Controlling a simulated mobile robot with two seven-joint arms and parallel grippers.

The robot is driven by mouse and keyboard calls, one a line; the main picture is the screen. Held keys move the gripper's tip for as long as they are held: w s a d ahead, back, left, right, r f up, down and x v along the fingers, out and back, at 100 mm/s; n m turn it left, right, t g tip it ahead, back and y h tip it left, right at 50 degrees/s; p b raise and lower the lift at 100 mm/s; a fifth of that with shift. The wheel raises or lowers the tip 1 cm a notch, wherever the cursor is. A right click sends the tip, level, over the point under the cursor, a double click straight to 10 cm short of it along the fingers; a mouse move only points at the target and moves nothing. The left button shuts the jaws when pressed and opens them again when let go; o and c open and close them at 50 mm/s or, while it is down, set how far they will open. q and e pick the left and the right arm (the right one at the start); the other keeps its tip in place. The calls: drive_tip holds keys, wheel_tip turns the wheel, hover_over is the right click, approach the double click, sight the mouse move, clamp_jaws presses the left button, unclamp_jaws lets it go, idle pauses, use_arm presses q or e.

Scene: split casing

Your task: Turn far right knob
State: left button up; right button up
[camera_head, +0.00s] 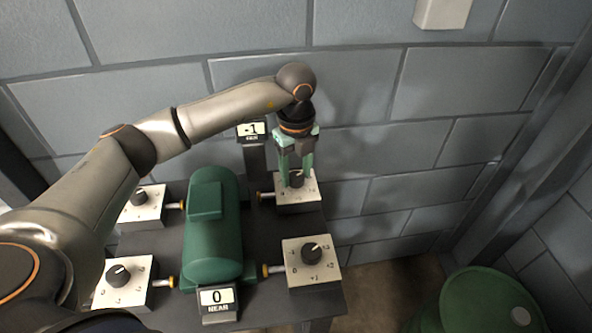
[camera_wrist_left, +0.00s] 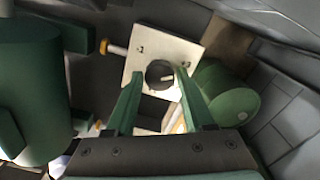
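The far right knob (camera_head: 297,179) is a black dial on a white square plate (camera_head: 312,192) at the back right of the table. My left gripper (camera_head: 294,180) points down over it, its green fingers on either side. In the left wrist view, the knob (camera_wrist_left: 160,75) lies between the two fingertips (camera_wrist_left: 158,76); a gap shows on the left side, and contact on the right cannot be told. The far display (camera_head: 252,130) reads -1. My right gripper is in neither view.
A green motor-like casing (camera_head: 213,230) stands mid-table. Other knobs sit at near right (camera_head: 312,252), far left (camera_head: 139,197) and near left (camera_head: 119,275). The near display (camera_head: 217,298) reads 0. A green drum (camera_head: 480,302) stands on the floor at right; a block wall is behind.

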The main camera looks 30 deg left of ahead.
sight(296, 177)
use_arm(q)
drive_tip(key=o, duration=0.3)
wheel_tip(296, 177, up, 12)
drive_tip(key=shift+r, duration=0.25)
idle(0.3)
drive_tip(key=shift+s+f, duration=0.1)
idle(0.4)
